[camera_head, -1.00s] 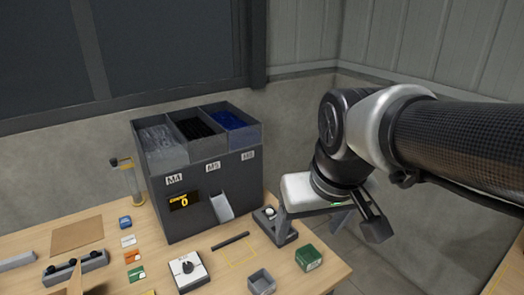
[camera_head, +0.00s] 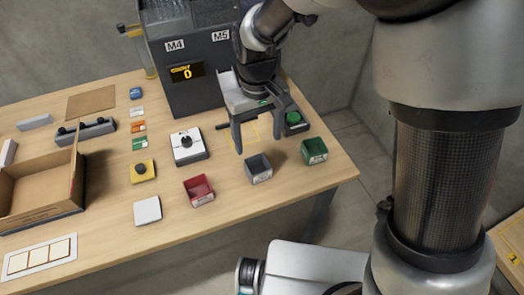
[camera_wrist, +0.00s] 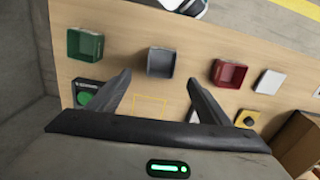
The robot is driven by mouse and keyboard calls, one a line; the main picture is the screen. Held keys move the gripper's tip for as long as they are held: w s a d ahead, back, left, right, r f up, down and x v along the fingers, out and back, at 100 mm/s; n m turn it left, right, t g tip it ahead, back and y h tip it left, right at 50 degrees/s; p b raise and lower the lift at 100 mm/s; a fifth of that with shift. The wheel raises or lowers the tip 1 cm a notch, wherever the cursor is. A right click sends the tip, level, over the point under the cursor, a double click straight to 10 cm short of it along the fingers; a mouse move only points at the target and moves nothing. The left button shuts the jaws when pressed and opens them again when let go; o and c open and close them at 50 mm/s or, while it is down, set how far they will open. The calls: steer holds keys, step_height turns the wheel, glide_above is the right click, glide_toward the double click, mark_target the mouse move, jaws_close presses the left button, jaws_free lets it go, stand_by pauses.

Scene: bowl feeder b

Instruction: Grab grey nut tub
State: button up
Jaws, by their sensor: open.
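The grey nut tub (camera_head: 258,169) is a small open square tub on the wooden table, between a red tub (camera_head: 199,190) and a green tub (camera_head: 314,151). It looks empty. My gripper (camera_head: 258,139) is open and empty, pointing down above the table, just behind the grey tub in the head view. In the wrist view the grey tub (camera_wrist: 161,62) lies beyond and between my open fingers (camera_wrist: 158,88), apart from them.
A white box with a black knob (camera_head: 188,147) and a green-button box (camera_head: 295,121) flank my gripper. A cardboard box (camera_head: 38,190) is at left. Bare table lies in front of the tubs.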

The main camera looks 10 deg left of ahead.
glide_above(258, 172)
step_height(258, 172, down, 7)
steer(key=shift+d+f+b, duration=0.1)
steer(key=shift+b, duration=0.25)
steer(key=shift+s+f+b, duration=0.1)
steer(key=shift+f+b, duration=0.2)
steer(key=shift+f, duration=2.35)
steer(key=shift+c, duration=0.2)
steer(key=c, duration=1.1)
